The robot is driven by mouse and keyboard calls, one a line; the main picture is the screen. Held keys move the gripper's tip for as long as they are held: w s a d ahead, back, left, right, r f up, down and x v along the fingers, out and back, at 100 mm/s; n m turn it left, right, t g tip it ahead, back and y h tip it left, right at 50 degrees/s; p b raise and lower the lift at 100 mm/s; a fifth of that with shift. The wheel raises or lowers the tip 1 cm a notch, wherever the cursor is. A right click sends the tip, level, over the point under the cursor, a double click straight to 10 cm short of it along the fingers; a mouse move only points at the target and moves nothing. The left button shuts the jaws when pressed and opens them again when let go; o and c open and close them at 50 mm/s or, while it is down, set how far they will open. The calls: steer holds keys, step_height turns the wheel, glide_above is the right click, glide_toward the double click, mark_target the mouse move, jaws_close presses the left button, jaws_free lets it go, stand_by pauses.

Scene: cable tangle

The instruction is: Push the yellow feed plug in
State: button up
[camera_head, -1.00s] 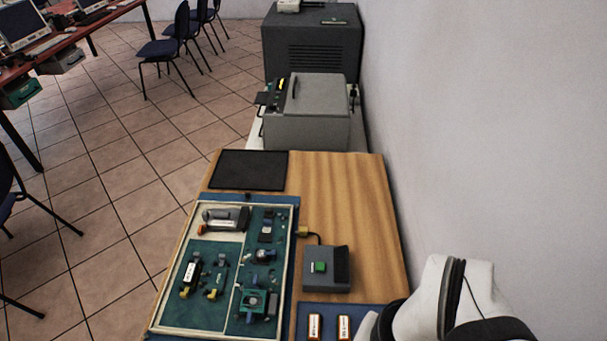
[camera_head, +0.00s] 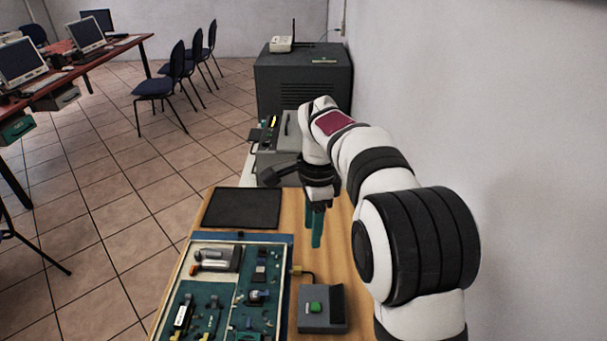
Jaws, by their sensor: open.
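The yellow feed plug (camera_head: 296,270) is small and sits at the right edge of the board (camera_head: 285,255), at the end of a black cable running to the grey box with a green button (camera_head: 322,311). I cannot tell how far in it is. My gripper (camera_head: 316,228) hangs with its green fingers pointing down over the wooden table, above and slightly right of the plug in the picture. It is open, with nothing seen between the fingers. It is apart from the plug.
A flat black mat (camera_head: 242,208) lies at the back left of the wooden table (camera_head: 340,262). A grey machine (camera_head: 275,150) stands behind the table. A white wall (camera_head: 480,90) bounds the right side. The board carries several connectors and modules.

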mark_target(297, 268)
steer(key=w+a+f+m, duration=0.3)
steer(key=w+a+f, duration=0.1)
steer(key=w+f, duration=0.25)
steer(key=f, duration=1.5)
steer(key=shift+d, duration=0.25)
steer(key=shift+r, duration=0.1)
jaws_close()
